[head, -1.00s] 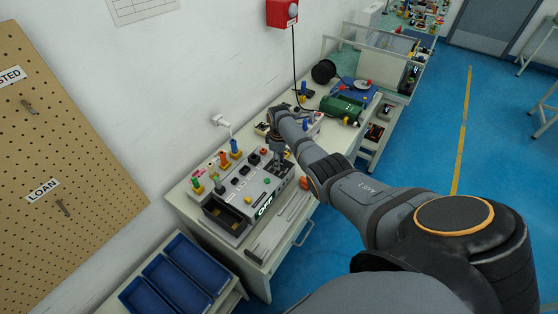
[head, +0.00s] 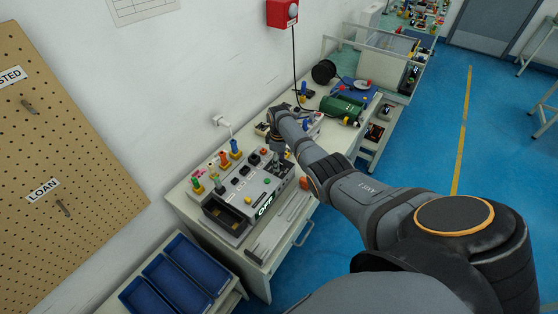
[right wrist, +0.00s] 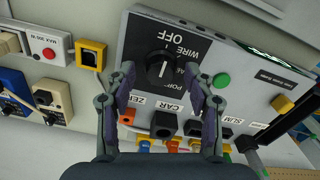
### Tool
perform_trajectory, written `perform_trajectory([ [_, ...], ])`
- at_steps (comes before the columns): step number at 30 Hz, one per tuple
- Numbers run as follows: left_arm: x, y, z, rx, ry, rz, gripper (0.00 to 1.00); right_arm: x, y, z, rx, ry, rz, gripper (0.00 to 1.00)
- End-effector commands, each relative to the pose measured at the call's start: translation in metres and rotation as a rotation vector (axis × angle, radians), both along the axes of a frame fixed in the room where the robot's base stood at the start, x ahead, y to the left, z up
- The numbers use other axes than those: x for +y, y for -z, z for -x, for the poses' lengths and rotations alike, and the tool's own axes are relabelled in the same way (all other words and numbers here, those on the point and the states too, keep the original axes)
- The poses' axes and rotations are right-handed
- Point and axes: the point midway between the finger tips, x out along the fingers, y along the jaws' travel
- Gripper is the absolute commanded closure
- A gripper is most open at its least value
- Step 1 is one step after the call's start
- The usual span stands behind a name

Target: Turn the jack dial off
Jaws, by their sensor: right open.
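A grey test box (head: 243,197) stands on the bench, with a lit panel reading OFF on its front. In the right wrist view its dark faceplate (right wrist: 135,52) carries a round black dial (right wrist: 159,68) with a pale pointer line. Labels around the dial include OFF, WIRE and a partly hidden one starting with PO. My right gripper (right wrist: 159,76) is open, with its fingers on either side of the dial; I cannot tell if they touch it. In the head view my right gripper (head: 279,162) reaches down to the box's far right part. My left gripper is not in view.
Colored plugs (head: 225,160) stand along the box's wall side, and a green button (right wrist: 221,80) sits beside the dial. A green cylinder (head: 341,107) lies farther along the bench. Blue bins (head: 172,285) are at the near left. Open blue floor lies to the right.

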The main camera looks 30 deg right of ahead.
Motion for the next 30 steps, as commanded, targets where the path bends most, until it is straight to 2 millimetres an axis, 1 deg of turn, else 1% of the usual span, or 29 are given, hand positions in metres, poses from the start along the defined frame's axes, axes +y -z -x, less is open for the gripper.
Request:
perform_trajectory([
  [4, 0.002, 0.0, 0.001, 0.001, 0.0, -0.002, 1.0, 0.0, -0.003, 0.0, 0.0, 0.001, 0.0, 0.46],
  [7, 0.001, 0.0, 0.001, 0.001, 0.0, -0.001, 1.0, -0.001, -0.017, -0.001, -0.003, 0.0, 0.001, 0.46],
  [8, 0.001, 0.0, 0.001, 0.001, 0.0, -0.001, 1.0, 0.0, -0.022, -0.001, -0.003, 0.0, 0.001, 0.46],
  [15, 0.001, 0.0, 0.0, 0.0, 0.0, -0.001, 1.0, 0.0, -0.082, -0.001, -0.003, 0.0, 0.001, 0.46],
  [18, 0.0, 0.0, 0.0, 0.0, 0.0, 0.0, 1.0, 0.0, -0.101, 0.0, -0.002, 0.0, 0.001, 0.46],
  [21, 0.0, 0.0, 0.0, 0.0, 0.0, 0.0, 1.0, 0.0, -0.113, 0.0, -0.001, 0.0, 0.0, 0.46],
  [24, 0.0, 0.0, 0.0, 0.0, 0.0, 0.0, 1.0, 0.0, -0.119, 0.0, -0.001, 0.0, -0.001, 0.46],
  [30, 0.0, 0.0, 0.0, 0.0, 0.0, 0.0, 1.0, 0.0, -0.12, 0.0, 0.0, 0.0, 0.0, 0.46],
])
